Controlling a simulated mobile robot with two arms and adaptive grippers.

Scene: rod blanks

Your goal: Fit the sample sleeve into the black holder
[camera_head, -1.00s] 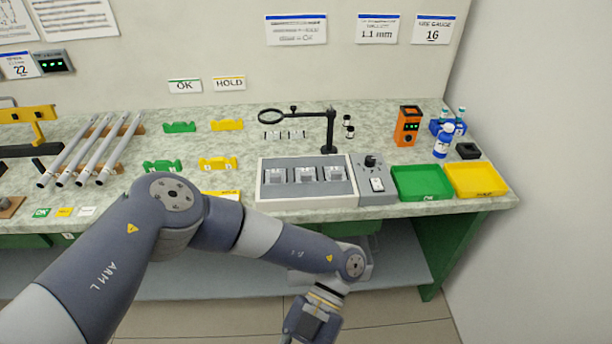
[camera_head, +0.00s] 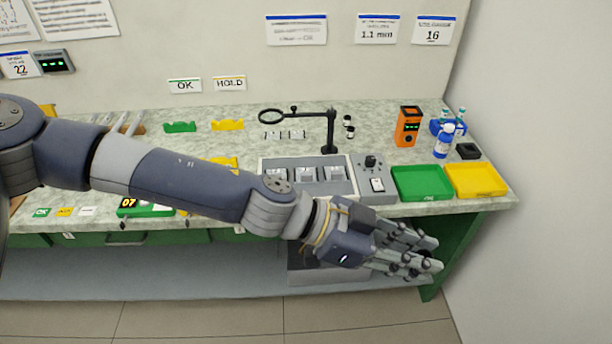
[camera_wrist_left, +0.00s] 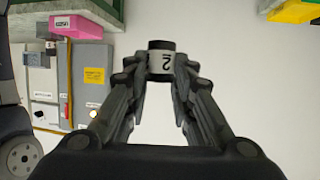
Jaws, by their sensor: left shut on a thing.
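My left gripper (camera_head: 432,254) is in front of the bench's right end, below the level of the trays in the picture. In the left wrist view my left gripper (camera_wrist_left: 160,78) is shut on a small cylinder, the sample sleeve (camera_wrist_left: 161,62), with a dark end and a white band marked 2. In the head view the fingers mostly hide the sleeve. A small black block, which looks like the black holder (camera_head: 468,151), sits at the back right of the bench, behind the yellow tray and apart from the gripper. My right gripper is not in view.
A green tray (camera_head: 422,183) and a yellow tray (camera_head: 476,180) lie at the bench's front right. An orange device (camera_head: 408,126) and a blue-labelled bottle (camera_head: 443,141) stand behind them. A magnifier stand (camera_head: 330,132) rises mid-bench. The wall (camera_head: 540,190) is close on the right.

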